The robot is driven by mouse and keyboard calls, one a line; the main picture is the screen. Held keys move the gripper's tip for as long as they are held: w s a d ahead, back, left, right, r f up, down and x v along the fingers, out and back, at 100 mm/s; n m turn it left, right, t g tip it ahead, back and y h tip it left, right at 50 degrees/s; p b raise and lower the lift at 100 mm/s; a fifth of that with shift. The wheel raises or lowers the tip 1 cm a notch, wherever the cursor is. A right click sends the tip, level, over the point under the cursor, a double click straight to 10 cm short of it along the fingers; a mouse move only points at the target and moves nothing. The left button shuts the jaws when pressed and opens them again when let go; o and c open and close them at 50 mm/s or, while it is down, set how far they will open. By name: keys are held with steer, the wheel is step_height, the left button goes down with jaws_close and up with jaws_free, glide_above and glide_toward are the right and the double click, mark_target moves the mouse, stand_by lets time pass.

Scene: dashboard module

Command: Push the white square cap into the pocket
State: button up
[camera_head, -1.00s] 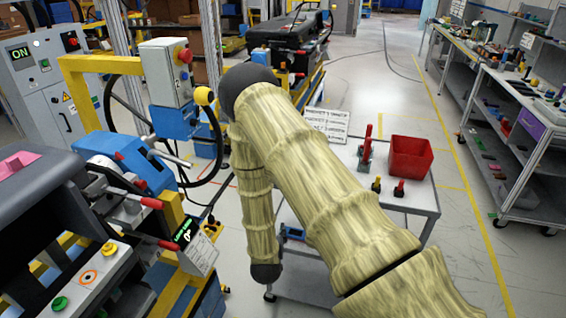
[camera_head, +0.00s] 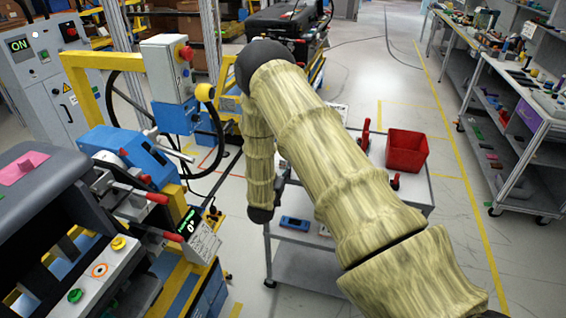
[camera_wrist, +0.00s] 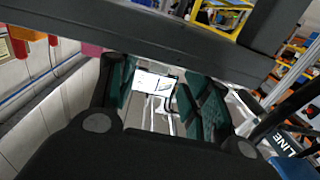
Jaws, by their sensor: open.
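I cannot make out the white square cap or the pocket for sure in either view. The black dashboard module (camera_head: 60,205) is at the left of the head view, with a pink piece (camera_head: 22,167) on top. In the wrist view my gripper (camera_wrist: 160,95) shows two teal-padded fingers standing apart, with nothing held between them. A white panel (camera_wrist: 155,83) shows in the gap, beyond the fingers. A dark bar crosses the top of the wrist view, close to the fingers. In the head view my arm hides the gripper.
A yellow frame with a blue-and-white control box (camera_head: 168,75) stands beside the dashboard. A grey cart with a red bin (camera_head: 407,152) is partly behind my arm; a blue device (camera_head: 295,223) lies on it. Shelves (camera_head: 520,120) line the right. Floor between is clear.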

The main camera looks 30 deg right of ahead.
steer(key=shift+w+d+r+p, duration=0.25)
steer(key=shift+d+p, duration=0.05)
steer(key=p+x, duration=0.1)
steer(key=x, duration=0.2)
steer(key=shift+p, duration=0.4)
steer(key=shift+w+d+f, duration=0.15)
steer(key=shift+w+d, duration=0.25)
steer(key=shift+d, duration=0.05)
steer(key=c, duration=0.9)
